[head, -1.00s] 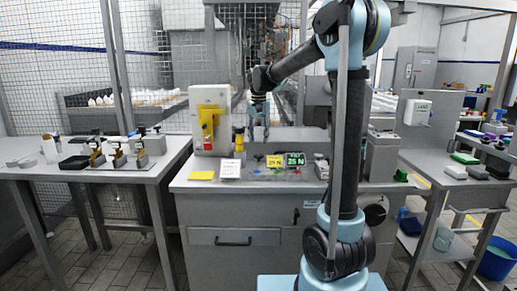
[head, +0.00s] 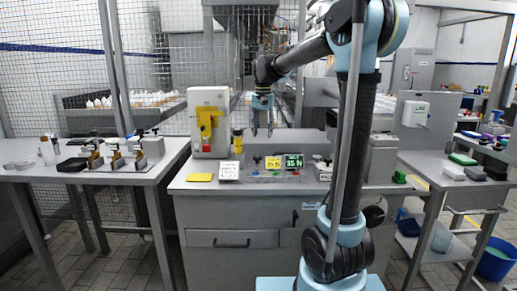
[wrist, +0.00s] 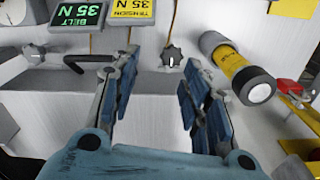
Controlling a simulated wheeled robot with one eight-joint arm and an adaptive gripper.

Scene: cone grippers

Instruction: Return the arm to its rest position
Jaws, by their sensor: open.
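My gripper (head: 262,130) hangs pointing down above the back of the middle grey cabinet in the head view. In the wrist view my gripper (wrist: 163,95) is open, with its blue-padded fingers well apart and nothing between them. My arm (head: 345,130) rises from the base at the right of centre, bends at the top and reaches left. A dark knob (wrist: 172,57) shows beyond the fingertips in the wrist view, apart from them.
Side tables stand left (head: 150,176) and right (head: 440,180). Wire mesh (head: 160,40) stands behind.

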